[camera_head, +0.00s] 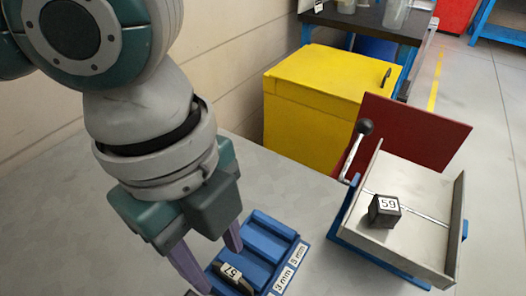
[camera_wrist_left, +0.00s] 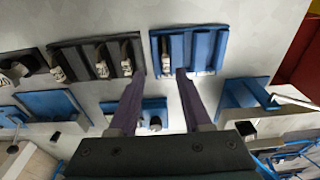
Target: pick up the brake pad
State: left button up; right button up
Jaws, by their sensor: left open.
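A dark brake pad (camera_head: 232,272) with a white label that reads 57 lies in a slot of the blue rack (camera_head: 262,228) at the bottom of the head view. My left gripper (camera_head: 212,262) is open, its purple fingers pointing down on either side of the pad's near end as seen here. I cannot tell whether they touch it. In the left wrist view the fingers (camera_wrist_left: 160,75) stand apart, with the blue rack (camera_wrist_left: 208,50) beyond them. A dark pad (camera_wrist_left: 166,45) with a label shows in its left slot. My right gripper is not in view.
A dark block (camera_head: 386,212) marked 59 sits on a pale tray (camera_head: 425,185) with blue edges at right. A yellow cabinet (camera_head: 320,105) stands behind. The left wrist view shows a black rack (camera_wrist_left: 76,62) with labelled pads beside the blue rack.

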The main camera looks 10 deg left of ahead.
aim_at(229, 271)
pick_arm(q)
jog(key=f, duration=0.5)
jog(key=shift+w+d+f+b, duration=0.1)
jog(key=shift+w+d+b, duration=0.2)
jog(key=shift+d+b, duration=0.1)
jog(key=shift+c, duration=0.4)
grip_shut()
